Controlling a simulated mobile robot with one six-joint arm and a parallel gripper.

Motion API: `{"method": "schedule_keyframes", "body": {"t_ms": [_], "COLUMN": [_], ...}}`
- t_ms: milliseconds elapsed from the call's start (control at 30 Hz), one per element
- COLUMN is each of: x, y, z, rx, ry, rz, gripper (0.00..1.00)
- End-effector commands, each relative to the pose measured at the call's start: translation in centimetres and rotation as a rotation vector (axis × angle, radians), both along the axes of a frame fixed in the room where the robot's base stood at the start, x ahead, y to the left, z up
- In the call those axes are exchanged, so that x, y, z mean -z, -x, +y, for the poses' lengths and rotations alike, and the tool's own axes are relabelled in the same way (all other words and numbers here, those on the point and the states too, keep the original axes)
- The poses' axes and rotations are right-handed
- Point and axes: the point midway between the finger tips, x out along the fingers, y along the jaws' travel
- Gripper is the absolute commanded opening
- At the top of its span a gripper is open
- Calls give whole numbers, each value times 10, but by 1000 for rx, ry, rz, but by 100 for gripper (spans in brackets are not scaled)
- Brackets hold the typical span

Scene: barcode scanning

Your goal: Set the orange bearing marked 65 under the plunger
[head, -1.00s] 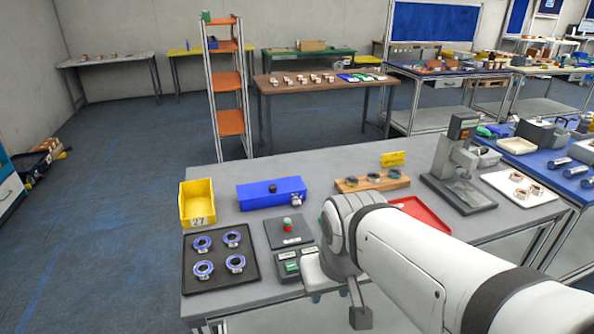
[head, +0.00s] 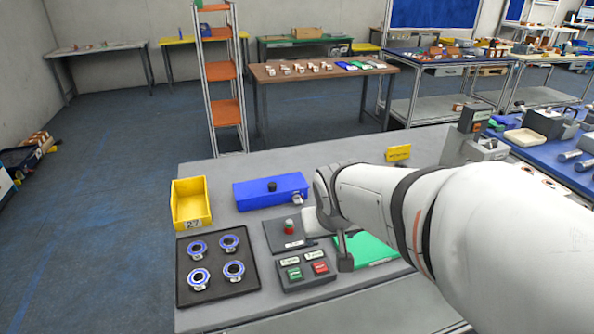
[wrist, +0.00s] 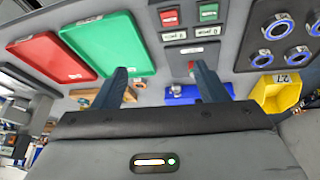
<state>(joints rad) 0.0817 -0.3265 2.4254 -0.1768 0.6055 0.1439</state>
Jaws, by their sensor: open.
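My gripper (wrist: 160,84) is open and empty in the wrist view, its two dark fingers apart above the bench. In the head view my arm hides the fingers. A grey press (head: 474,128), likely the one with the plunger, stands at the right of the bench, its lower part hidden behind my arm. Small bits of copper-orange rings (head: 549,184) show just over my arm at the right. I cannot read a 65 on any bearing. Several blue-rimmed bearings (head: 233,270) lie on a black tray (head: 183,295) at the left; they also show in the wrist view (wrist: 298,54).

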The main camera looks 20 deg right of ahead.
Motion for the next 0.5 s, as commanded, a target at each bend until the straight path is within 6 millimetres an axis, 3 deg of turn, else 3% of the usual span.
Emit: {"method": "schedule_keyframes", "body": {"t_ms": [33,200,333,500], "x": [16,46,72,97], "y": [-26,-109,-156,-191], "z": [-18,-70,-98,-119], "rx": [28,64,53,31], "ry": [21,62,43,6], "rz": [-40,-225,-340,-440], "gripper": [71,72,72,72]}}
